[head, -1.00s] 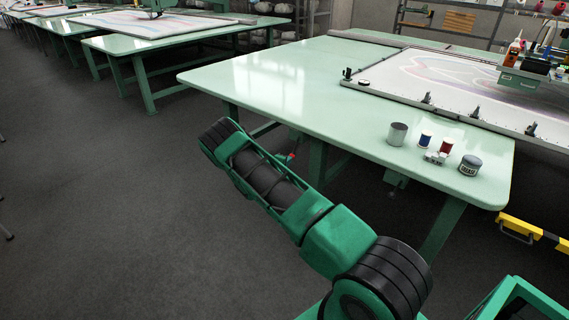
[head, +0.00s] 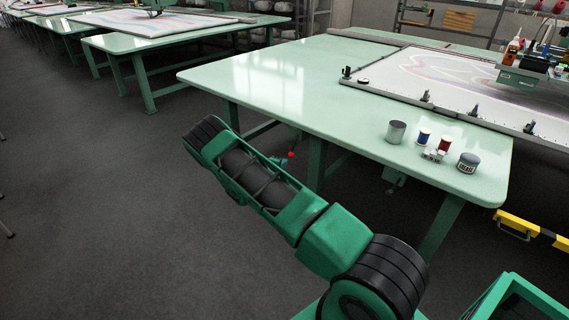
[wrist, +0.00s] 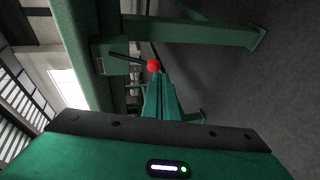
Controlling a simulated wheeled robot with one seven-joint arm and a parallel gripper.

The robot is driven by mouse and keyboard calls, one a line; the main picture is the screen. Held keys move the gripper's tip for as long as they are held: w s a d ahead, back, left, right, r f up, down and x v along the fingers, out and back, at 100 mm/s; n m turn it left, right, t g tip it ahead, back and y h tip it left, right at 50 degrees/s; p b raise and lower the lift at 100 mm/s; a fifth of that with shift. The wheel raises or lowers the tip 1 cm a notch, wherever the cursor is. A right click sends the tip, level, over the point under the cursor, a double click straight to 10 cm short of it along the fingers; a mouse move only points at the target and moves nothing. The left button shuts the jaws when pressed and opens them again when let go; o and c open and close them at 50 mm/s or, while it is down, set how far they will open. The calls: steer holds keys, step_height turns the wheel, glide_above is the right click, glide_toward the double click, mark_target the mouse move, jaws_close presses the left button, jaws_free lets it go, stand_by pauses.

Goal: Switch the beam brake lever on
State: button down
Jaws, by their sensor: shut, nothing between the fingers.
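The beam brake lever has a red ball knob (wrist: 153,65) on a thin dark rod. In the wrist view the rod runs from a green box (wrist: 110,56) on the table frame out to the knob. The red knob also shows in the head view (head: 291,154), under the green table's front edge, just beyond my arm. My gripper (wrist: 158,78) is shut and empty, its green fingers pointing at the knob. The fingertips are right by the knob; whether they touch it I cannot tell.
The green table (head: 270,75) stands over the lever, with legs and rails close around it. On its top are a grey can (head: 396,132), thread spools and a dark tin (head: 468,162). A yellow case (head: 520,226) is at the right. The floor at left is clear.

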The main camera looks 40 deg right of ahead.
steer(key=v, duration=0.8)
steer(key=shift+s+a+f, duration=0.2)
steer(key=shift+a+f, duration=0.1)
steer(key=shift+a, duration=0.1)
steer(key=s+d+r+m+g+y, duration=0.25)
steer(key=s+r+m+g, duration=0.2)
steer(key=s+r, duration=0.45)
steer(key=s+d+r+m+g+y, duration=0.25)
steer(key=s+r+m, duration=0.25)
steer(key=s+r, duration=0.5)
steer(key=s+a+r+y, duration=0.2)
steer(key=s+a+r, duration=0.2)
steer(key=s, duration=0.6)
steer(key=s+a+r+m+y, duration=0.1)
steer(key=s+a+r+y, duration=0.2)
steer(key=s+a, duration=0.3)
steer(key=s+a+r+m+g+y, duration=0.1)
steer(key=s+a+r, duration=0.4)
steer(key=s, duration=0.8)
steer(key=shift+s+a+r+y, duration=0.2)
steer(key=shift+s+a+y, duration=0.3)
steer(key=shift+y, duration=0.3)
steer(key=shift+w+m, duration=0.1)
steer(key=shift+m, duration=0.15)
